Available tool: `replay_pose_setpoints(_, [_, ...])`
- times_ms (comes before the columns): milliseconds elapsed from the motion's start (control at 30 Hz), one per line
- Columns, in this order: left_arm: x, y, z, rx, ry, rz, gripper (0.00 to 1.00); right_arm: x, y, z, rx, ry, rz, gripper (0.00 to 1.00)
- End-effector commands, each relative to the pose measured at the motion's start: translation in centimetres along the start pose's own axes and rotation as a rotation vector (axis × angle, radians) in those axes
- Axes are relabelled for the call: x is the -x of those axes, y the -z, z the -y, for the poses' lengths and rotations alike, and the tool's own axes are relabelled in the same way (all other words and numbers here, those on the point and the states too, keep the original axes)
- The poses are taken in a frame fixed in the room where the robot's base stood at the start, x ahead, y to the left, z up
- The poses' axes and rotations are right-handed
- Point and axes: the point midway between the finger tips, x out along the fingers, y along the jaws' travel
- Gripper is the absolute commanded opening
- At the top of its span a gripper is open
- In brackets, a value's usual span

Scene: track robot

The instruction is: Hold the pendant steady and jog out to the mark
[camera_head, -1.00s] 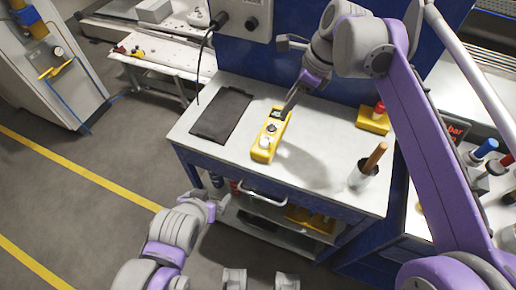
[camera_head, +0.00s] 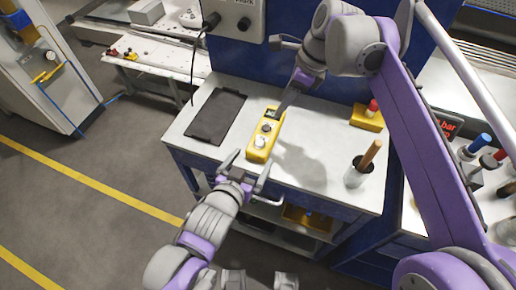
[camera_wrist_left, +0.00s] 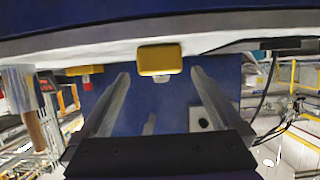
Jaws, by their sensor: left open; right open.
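The yellow pendant (camera_head: 264,136), with round buttons and a small dark display, lies on the white worktop. My left gripper (camera_head: 248,172) is open and empty at the worktop's front edge, close to the pendant's near end but apart from it. In the left wrist view the pendant's yellow end (camera_wrist_left: 160,60) shows ahead, between the open fingers of my left gripper (camera_wrist_left: 160,85). My right gripper (camera_head: 284,106) is over the pendant's far end, pointing down. Its fingers overlap in the head view, and contact is hard to judge. I cannot pick out the mark.
A dark mat (camera_head: 215,116) lies left of the pendant. A yellow block with a red button (camera_head: 367,117) and a cup with a wooden-handled tool (camera_head: 357,173) stand to the right. A drawer handle is below the front edge. Open floor lies left, with yellow lines.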

Motion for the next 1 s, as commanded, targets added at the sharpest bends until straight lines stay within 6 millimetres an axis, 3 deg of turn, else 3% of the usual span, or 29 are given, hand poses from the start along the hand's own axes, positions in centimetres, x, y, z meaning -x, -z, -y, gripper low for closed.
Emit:
replay_pose_setpoints(500, [-5.5,0.0,0.1,0.0,0.001,0.001,1.0,0.0,0.0,0.0,0.0,0.0,0.0,0.5])
replay_pose_setpoints(933, [-6.1,-0.1,0.0,0.0,0.001,0.001,1.0,0.0,0.0,0.0,0.0,0.0,0.0,0.5])
replay_pose_setpoints(1000, [-6.1,-0.1,0.0,0.0,0.001,0.001,0.89,0.0,0.0,0.0,0.0,0.0,0.0,0.5])
